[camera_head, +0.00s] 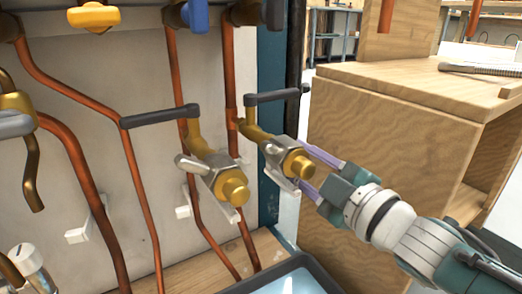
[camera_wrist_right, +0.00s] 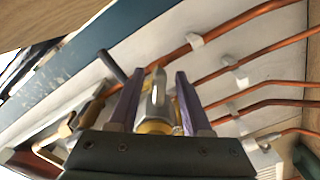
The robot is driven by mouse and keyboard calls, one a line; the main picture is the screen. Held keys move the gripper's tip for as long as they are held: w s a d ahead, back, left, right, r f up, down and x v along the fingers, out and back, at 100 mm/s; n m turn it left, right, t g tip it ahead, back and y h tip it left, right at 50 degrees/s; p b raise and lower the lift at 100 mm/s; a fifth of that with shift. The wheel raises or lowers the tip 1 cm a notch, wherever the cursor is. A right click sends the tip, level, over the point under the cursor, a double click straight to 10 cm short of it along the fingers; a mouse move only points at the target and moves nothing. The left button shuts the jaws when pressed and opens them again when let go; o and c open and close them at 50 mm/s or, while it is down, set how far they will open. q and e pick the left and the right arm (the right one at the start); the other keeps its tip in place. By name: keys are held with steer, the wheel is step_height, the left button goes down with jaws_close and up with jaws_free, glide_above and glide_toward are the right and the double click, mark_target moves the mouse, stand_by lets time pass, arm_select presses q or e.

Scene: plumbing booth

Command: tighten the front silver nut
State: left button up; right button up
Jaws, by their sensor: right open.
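Two brass valves with silver hex nuts stand on copper pipes in the head view. The right one has a silver nut (camera_head: 274,152) and a brass end cap (camera_head: 298,165); the left one has a silver nut (camera_head: 214,171). I cannot tell for sure which nut the task calls front. My right gripper (camera_head: 299,164) reaches in from the right to the right valve, open, with purple fingers on either side of it. In the right wrist view, the silver part (camera_wrist_right: 156,92) stands between the spread fingers of my right gripper (camera_wrist_right: 160,77). Contact is unclear. My left gripper is out of view.
Dark lever handles (camera_head: 277,94) stick out just above the valves. Copper pipes (camera_head: 82,170) run along the white wall panel at the left. A wooden cabinet (camera_head: 385,135) stands close behind my right arm. A dark-rimmed tray (camera_head: 290,268) lies below the valves.

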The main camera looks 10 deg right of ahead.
steer(key=shift+s+d+r+p, duration=0.1)
steer(key=shift+s+d+p, duration=0.05)
steer(key=shift+s+p, duration=0.2)
steer(key=p+v, duration=0.4)
steer(key=v, duration=0.5)
steer(key=shift+p, duration=0.35)
